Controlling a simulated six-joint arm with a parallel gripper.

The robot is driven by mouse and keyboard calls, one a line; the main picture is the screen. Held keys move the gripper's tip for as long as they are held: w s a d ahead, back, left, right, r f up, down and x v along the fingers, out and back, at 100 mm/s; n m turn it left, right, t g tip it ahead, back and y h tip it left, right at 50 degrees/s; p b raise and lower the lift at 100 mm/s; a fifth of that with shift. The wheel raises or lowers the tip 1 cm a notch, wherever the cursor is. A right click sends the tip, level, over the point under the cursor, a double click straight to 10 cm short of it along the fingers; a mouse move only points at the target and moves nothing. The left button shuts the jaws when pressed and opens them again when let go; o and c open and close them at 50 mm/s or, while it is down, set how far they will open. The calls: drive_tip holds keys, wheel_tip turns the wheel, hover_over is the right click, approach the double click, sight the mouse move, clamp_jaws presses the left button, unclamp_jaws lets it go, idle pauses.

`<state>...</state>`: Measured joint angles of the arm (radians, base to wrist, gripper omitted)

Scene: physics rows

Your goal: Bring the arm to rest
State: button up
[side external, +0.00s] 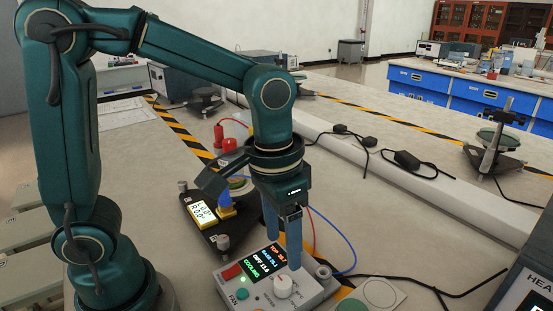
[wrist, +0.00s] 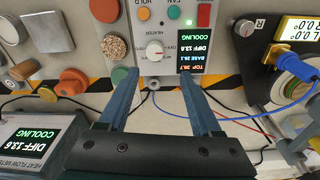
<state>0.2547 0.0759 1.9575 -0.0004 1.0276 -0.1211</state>
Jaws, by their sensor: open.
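My gripper (side external: 283,243) points down over the white control box (side external: 254,294) in the side view, its two blue fingers apart with nothing visible between them. Whether the fingertips touch the box is unclear. In the wrist view my gripper (wrist: 160,75) is open, with the box (wrist: 142,67) ahead between and beyond the fingers. The box has a dark screen (side external: 266,257) reading COOLING and DIFF 13.6, a white dial (side external: 284,284), a red button (side external: 231,272) and a green button (side external: 242,294). My arm is bent above the bench.
A dark triangular stand (side external: 198,228) with a yellow display (side external: 202,214) is left of my gripper. Red and blue cables run close by on the right. A heat flow meter (wrist: 35,145), an orange knob (wrist: 72,81) and several sample pieces show at left in the wrist view.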

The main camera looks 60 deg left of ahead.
drive_tip(key=s+a+r+n+t, duration=0.1)
drive_tip(key=s+a+r+t, duration=0.2)
drive_tip(key=s+a, duration=0.3)
drive_tip(key=shift+s+r+n+t, duration=0.3)
drive_tip(key=shift+n+t, duration=0.1)
drive_tip(key=shift+t, duration=0.4)
idle(0.3)
